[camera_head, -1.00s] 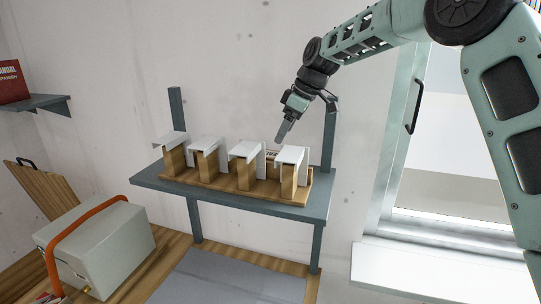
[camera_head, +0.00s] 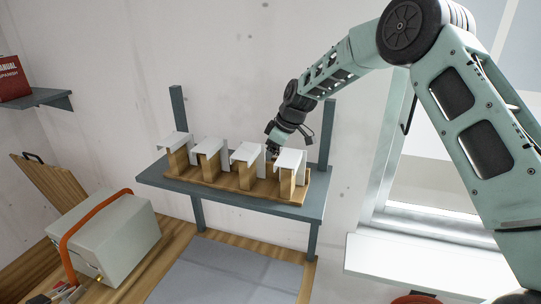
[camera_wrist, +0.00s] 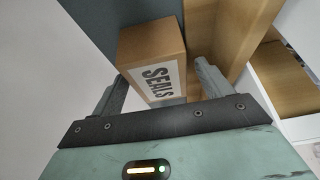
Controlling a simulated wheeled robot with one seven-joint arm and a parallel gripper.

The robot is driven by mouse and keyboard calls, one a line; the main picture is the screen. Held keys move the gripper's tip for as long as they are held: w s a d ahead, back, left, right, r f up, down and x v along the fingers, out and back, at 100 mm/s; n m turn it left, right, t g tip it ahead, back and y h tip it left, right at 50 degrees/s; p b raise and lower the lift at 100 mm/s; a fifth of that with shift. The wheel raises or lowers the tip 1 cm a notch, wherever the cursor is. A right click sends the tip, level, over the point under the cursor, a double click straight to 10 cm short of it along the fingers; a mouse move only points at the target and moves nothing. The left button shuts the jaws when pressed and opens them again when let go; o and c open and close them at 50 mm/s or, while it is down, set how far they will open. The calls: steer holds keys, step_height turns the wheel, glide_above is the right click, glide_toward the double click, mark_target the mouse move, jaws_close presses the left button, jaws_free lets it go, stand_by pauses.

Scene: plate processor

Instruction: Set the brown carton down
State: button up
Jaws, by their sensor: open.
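The brown carton (camera_wrist: 150,45), with a white label reading "SEALS", shows in the wrist view just beyond and between my fingers. My gripper (camera_wrist: 160,85) is open, with one finger to each side of the carton's near end. In the head view my gripper (camera_head: 272,153) is low at the back of the wall shelf, between the two rightmost white-topped stands. The carton is mostly hidden there. The wrist view shows the grey shelf and a wooden surface beside the carton; I cannot tell which one bears it.
Several white-topped wooden stands (camera_head: 245,156) line a wooden base (camera_head: 220,180) on the grey shelf (camera_head: 315,207). A shelf post (camera_head: 327,135) rises close to the right of my gripper. A grey case with an orange handle (camera_head: 118,245) sits below left.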

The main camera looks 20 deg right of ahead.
steer(key=c, duration=1.1)
steer(key=shift+c, duration=0.7)
steer(key=shift+r, duration=0.15)
